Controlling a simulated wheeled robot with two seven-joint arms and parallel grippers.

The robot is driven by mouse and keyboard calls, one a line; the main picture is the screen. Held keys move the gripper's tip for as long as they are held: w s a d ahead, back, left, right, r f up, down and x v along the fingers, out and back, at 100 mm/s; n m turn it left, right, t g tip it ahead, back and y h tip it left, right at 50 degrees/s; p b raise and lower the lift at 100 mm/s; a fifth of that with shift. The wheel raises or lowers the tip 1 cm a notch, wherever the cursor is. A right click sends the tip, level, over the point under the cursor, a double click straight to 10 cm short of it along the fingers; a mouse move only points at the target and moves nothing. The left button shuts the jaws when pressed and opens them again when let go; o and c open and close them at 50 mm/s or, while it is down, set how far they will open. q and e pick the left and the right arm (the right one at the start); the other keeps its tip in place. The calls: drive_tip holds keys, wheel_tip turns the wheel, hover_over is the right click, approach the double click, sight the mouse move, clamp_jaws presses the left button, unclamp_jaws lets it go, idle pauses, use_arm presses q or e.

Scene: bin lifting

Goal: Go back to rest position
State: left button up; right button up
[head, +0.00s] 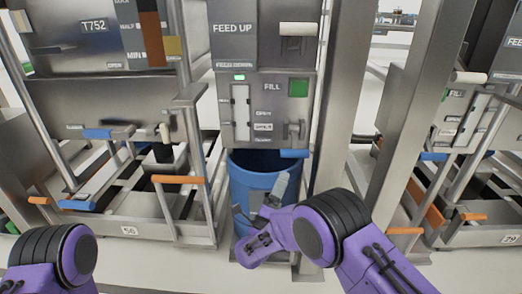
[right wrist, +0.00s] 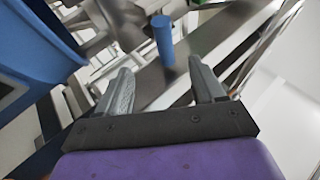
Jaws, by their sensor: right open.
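A blue bin (head: 262,188) stands upright in the bay under the middle machine. Its far side is in the machine's shadow. My right gripper (head: 258,203) is in front of the bin and overlaps its front in the head view. In the right wrist view the gripper (right wrist: 160,70) has its two grey fingers apart with nothing between them, and the bin (right wrist: 35,50) shows at the upper left, beside the fingers. Only a purple and black part of my left arm shows at the lower left of the head view; its gripper is out of frame.
The middle machine (head: 262,52) has a blue handle (head: 294,153) just above the bin. A blue cylindrical handle (right wrist: 164,40) shows beyond the fingers. Metal frames with orange handles (head: 178,179) stand left and right. A steel post (head: 400,120) rises right of the bin.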

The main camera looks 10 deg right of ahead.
drive_tip(key=s+d+f+n+g+y, duration=0.1)
drive_tip(key=s+f+n+g+y, duration=0.2)
drive_tip(key=f+n, duration=0.35)
drive_tip(key=s+d+f+n+y, duration=0.2)
drive_tip(key=s+f+n+y, duration=0.1)
drive_tip(key=f+n+y, duration=0.4)
drive_tip(key=s+d+f+n+g+y, duration=0.1)
drive_tip(key=s+f+n+g+y, duration=0.15)
drive_tip(key=f+n, duration=0.45)
drive_tip(key=s+d+f+n+g, duration=0.1)
drive_tip(key=s+d+f+g, duration=0.25)
drive_tip(key=s, duration=0.65)
drive_tip(key=s+d+f+g, duration=0.3)
drive_tip(key=s+f, duration=0.1)
drive_tip(key=s, duration=0.6)
drive_tip(key=s+d+f+n+g, duration=0.1)
drive_tip(key=s+d+f+g, duration=0.25)
drive_tip(key=s, duration=0.65)
wheel_tip(320, 180, up, 33)
drive_tip(key=s+d+p, duration=0.1)
drive_tip(key=s+p, duration=0.1)
drive_tip(key=p, duration=3.1)
drive_tip(key=shift+d+m+g+h, duration=0.25)
drive_tip(key=shift+m+g+h, duration=0.1)
drive_tip(key=shift+r, duration=0.15)
